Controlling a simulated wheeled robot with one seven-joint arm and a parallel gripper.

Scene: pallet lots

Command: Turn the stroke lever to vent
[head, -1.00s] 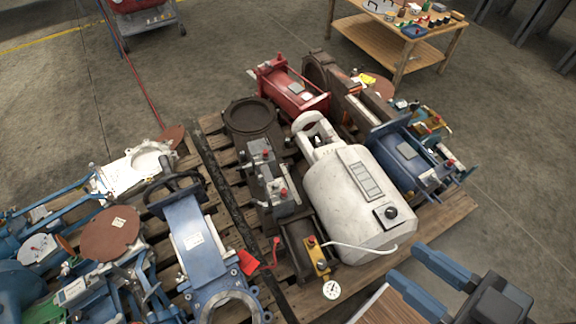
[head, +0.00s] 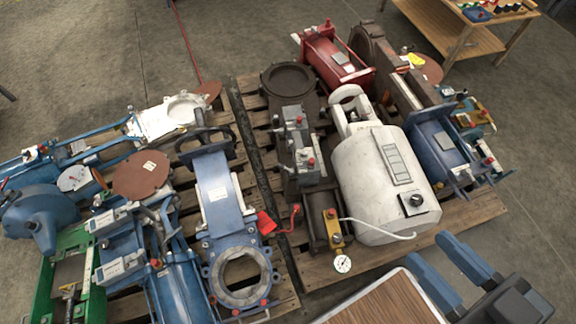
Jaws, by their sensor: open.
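I cannot tell for certain which part is the stroke lever, and no "vent" marking is legible. A small red handle (head: 295,211) stands left of the yellow block. A dark round knob (head: 416,200) is on the white actuator's panel. My gripper (head: 430,248) is open and empty at the lower right, its two blue fingers apart, clear of the equipment in the picture.
Wooden pallets (head: 472,213) carry crowded blue, red and brown valves. A brown wooden surface (head: 388,303) lies beside my gripper. A wooden table (head: 462,38) stands at the back right. Floor is open at right.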

